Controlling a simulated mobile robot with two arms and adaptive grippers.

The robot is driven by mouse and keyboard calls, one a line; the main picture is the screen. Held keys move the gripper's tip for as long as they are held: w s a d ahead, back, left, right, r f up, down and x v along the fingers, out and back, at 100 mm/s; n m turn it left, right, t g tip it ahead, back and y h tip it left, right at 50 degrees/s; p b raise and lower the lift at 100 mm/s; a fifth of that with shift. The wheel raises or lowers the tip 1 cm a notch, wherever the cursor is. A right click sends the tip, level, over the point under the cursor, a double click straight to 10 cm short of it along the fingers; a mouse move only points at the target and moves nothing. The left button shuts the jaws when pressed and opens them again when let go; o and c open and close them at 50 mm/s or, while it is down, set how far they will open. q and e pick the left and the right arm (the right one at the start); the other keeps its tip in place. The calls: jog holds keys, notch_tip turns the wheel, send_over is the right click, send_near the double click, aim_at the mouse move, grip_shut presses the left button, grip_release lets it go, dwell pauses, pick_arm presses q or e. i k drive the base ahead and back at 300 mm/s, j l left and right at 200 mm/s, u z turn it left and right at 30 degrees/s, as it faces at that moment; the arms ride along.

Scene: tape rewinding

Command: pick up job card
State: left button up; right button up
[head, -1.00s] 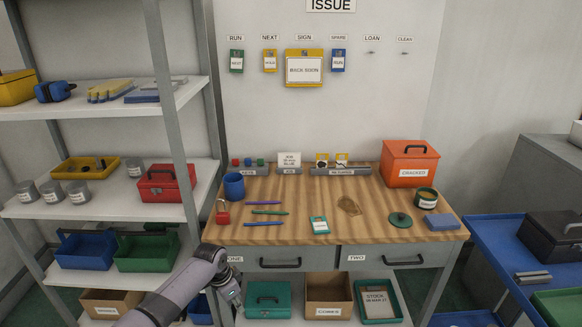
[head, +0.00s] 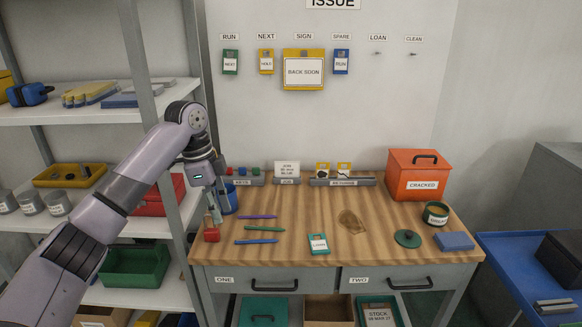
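The job card (head: 287,170) is a small white card with dark print. It stands upright in a grey holder at the back of the wooden bench, against the wall. My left gripper (head: 213,216) hangs fingers-down over the bench's left end, beside the blue cup (head: 230,197) and just above the red padlock (head: 212,235). It is well to the left of the card and apart from it. Its fingers are small here, and I cannot tell whether they are open. My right gripper is out of view.
Grey racks marked KEYS (head: 243,182) and RETURNS (head: 343,182) flank the card. Coloured pens (head: 264,229) and a green LOAN tag (head: 318,244) lie in front. An orange CRACKED box (head: 419,176) stands at back right. Bare wood lies before the card.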

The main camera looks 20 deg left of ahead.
aim_at(283, 169)
jog(key=i, duration=1.65)
